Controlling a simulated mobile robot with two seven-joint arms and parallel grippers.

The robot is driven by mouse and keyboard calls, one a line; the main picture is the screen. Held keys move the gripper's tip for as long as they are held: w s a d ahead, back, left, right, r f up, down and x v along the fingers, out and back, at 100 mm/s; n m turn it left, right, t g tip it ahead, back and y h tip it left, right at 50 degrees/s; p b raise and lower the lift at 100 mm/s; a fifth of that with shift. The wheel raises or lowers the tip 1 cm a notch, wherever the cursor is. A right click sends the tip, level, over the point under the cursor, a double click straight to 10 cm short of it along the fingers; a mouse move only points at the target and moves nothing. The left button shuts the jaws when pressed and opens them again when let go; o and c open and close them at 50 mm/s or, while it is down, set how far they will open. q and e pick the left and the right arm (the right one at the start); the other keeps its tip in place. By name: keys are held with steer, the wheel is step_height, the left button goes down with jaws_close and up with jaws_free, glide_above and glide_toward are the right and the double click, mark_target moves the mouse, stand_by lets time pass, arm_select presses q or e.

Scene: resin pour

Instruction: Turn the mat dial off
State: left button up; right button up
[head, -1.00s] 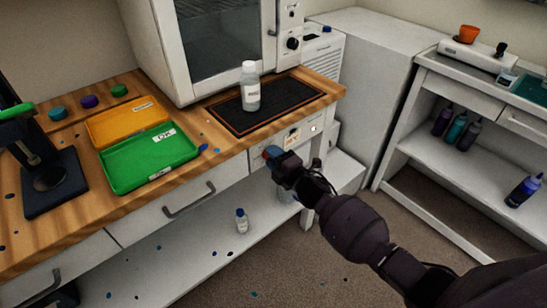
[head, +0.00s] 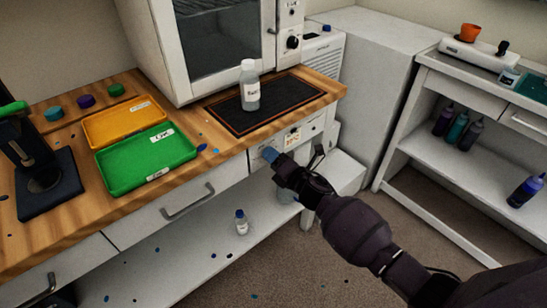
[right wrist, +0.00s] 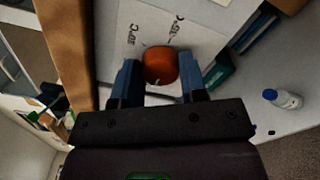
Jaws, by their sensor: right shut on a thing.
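The orange mat dial (right wrist: 160,66) sits on a white panel below the worktop edge in the right wrist view. Dark lettering shows beside it, too blurred to read surely. A small pale mark is on the dial's lower rim. My right gripper (right wrist: 158,72) is shut on the dial, one blue finger on each side. In the head view the right gripper (head: 270,155) is at the panel (head: 303,134) and hides the dial. The black mat (head: 222,114) with an orange border lies on the worktop above, a white-capped bottle (head: 250,88) standing on it. My left gripper is not in view.
A green tray (head: 145,158) and an orange tray (head: 122,122) lie left of the mat. An oven-like cabinet (head: 220,40) stands behind it. A small blue-capped bottle (head: 241,222) stands on the lower shelf. The floor to the right is clear.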

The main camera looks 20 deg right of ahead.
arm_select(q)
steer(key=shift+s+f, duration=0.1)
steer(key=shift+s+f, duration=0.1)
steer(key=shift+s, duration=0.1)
arm_select(e)
steer(key=o, duration=0.9)
arm_select(q)
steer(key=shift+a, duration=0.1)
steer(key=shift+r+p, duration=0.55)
steer(key=shift+p, duration=0.05)
arm_select(e)
steer(key=shift+v, duration=5.45)
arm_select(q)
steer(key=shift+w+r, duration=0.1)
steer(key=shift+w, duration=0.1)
